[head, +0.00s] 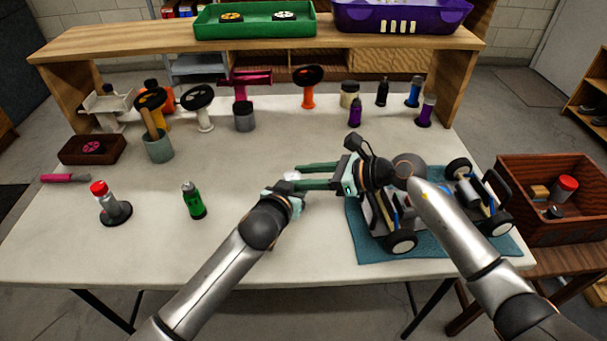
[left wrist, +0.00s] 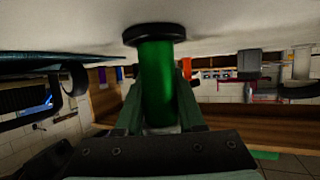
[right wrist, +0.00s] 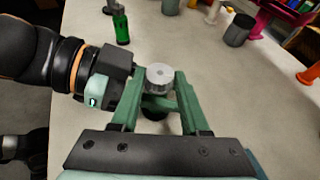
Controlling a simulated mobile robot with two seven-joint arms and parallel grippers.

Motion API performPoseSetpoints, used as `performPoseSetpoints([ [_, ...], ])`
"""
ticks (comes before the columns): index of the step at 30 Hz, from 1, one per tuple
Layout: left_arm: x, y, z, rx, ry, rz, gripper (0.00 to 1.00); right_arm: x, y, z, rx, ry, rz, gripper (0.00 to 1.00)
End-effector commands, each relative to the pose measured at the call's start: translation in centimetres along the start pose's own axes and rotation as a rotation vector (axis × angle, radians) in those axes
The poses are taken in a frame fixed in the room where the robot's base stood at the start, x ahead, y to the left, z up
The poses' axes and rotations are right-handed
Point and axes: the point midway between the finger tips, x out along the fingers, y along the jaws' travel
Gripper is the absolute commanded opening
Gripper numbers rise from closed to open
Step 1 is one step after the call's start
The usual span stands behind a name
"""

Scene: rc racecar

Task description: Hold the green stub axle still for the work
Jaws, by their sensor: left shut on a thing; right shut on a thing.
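The green stub axle (left wrist: 157,85) stands between the fingers of my left gripper (left wrist: 160,100) in the left wrist view, its black round base against the pale tabletop. That view is upside down. In the head view my left gripper (head: 287,191) hides most of the axle. My right gripper (head: 305,177) reaches in from the right. In the right wrist view its green fingers (right wrist: 160,92) are shut on a silver round piece (right wrist: 160,75) at the top of the axle, above a dark disc. My left gripper (right wrist: 108,85) shows close on the left.
A racecar (head: 440,205) stands on a teal mat (head: 375,254) under my right arm. A green bottle (head: 194,201) and a red-topped part on a black disc (head: 114,213) stand on the left. Several stands and bottles line the back. A brown crate (head: 550,222) is at right.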

Motion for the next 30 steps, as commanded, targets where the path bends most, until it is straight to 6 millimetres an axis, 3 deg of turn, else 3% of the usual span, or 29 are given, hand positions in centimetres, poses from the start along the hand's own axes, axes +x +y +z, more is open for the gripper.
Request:
performPoseSetpoints([
  [8,0.01,-0.14,0.04,-0.004,-0.001,-0.002,0.00,-0.07,-0.13,-0.21,0.001,0.004,-0.004,0.00],
  [9,0.01,-0.15,0.04,-0.004,-0.001,-0.003,0.00,-0.07,-0.13,-0.21,0.001,0.004,-0.004,0.50],
  [12,0.01,-0.14,0.04,-0.004,-0.001,-0.002,0.00,-0.06,-0.11,-0.17,0.001,0.003,-0.003,0.59],
  [23,0.01,-0.08,0.03,-0.003,-0.001,-0.001,0.00,0.02,-0.19,-0.02,-0.007,0.004,0.016,0.59],
  [30,0.01,-0.05,0.03,-0.003,-0.001,-0.001,0.00,0.11,-0.63,-0.01,-0.051,0.006,0.128,0.59],
])
